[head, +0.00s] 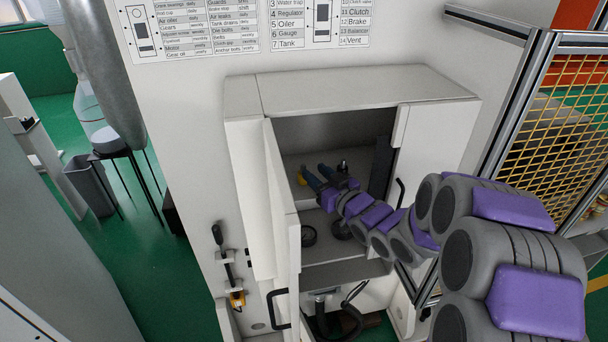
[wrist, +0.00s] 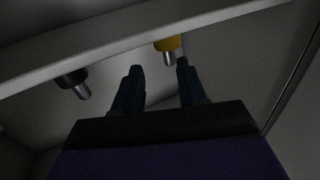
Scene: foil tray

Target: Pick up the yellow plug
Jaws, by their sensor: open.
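The yellow plug (head: 302,179) is inside the open wall cabinet, just left of my gripper's fingertips in the head view. In the wrist view the yellow plug (wrist: 168,45), with a metallic end, shows beyond the fingertips, closer to the right finger than to the left. My gripper (head: 314,172) reaches into the cabinet with its two dark blue fingers apart. In the wrist view nothing lies between the fingers of my gripper (wrist: 159,67). The exact gap between fingers and plug is hard to tell.
A black plug (wrist: 73,82) with a metal end sits left of the fingers in the wrist view. The cabinet (head: 350,85) has an open door (head: 283,205) left of my arm. Round dark items (head: 308,235) lie lower inside. A yellow mesh fence (head: 560,110) stands right.

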